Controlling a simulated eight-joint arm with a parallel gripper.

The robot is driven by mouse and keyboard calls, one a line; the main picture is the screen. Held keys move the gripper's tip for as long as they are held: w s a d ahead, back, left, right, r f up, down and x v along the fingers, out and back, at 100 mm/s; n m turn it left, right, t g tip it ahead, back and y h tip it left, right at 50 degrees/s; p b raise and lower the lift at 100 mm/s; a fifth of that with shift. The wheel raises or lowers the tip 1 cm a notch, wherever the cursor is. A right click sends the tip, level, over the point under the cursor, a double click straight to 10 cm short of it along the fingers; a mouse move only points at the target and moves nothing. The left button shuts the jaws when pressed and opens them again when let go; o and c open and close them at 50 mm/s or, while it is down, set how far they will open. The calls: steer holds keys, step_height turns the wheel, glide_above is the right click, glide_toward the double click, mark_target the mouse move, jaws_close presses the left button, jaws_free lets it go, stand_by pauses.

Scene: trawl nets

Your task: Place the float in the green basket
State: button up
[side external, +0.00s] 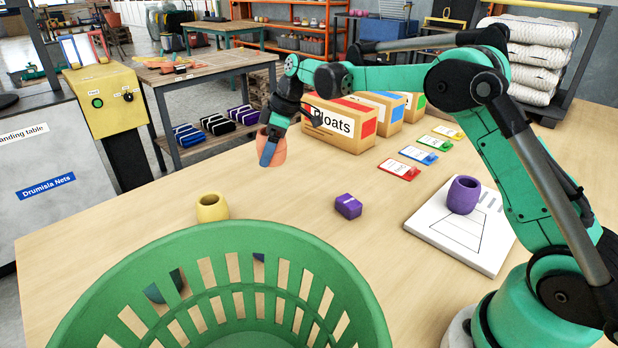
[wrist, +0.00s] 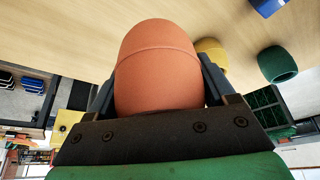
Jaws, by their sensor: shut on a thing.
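My gripper (side external: 268,152) is shut on an orange float (side external: 279,150) and holds it above the table, left of the cardboard boxes. In the wrist view the orange float (wrist: 160,62) fills the space between the two fingers. The green basket (side external: 300,247) stands in the near foreground of the side view, nearer the camera than my gripper. The held float is apart from it. The basket's wall partly hides a dark green float (side external: 166,287), which shows through the slats; the wrist view shows it plainly (wrist: 277,65).
A yellow float (side external: 212,207) stands beyond the basket. A purple block (side external: 348,206) lies mid-table. A purple float (side external: 463,195) stands on a white board (side external: 452,235) at right. Cardboard boxes (side external: 345,125) and coloured cards (side external: 399,170) are at the back. Bare table separates these things.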

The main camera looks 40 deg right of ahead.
step_height(320, 180, up, 10)
steer(key=s+a+r+n+g, duration=0.1)
steer(key=s+a+n+g, duration=0.1)
steer(key=s+a+n, duration=0.5)
steer(key=s+a+n+g+y, duration=0.1)
steer(key=s+a, duration=0.4)
steer(key=a, duration=0.6)
steer(key=s+a+r+n+g, duration=0.1)
steer(key=s+a+n+g, duration=0.1)
steer(key=s+a+n, duration=0.5)
steer(key=s+a+n+g+h, duration=0.1)
steer(key=s+a+n, duration=0.1)
steer(key=s+a, duration=0.55)
steer(key=f, duration=0.5)
steer(key=s+d+f, duration=0.1)
steer(key=f, duration=0.5)
steer(key=s+f, duration=0.1)
steer(key=f, duration=0.4)
steer(key=shift+s+d+f, duration=0.2)
steer(key=shift+d+f, duration=0.05)
steer(key=shift+f, duration=2.25)
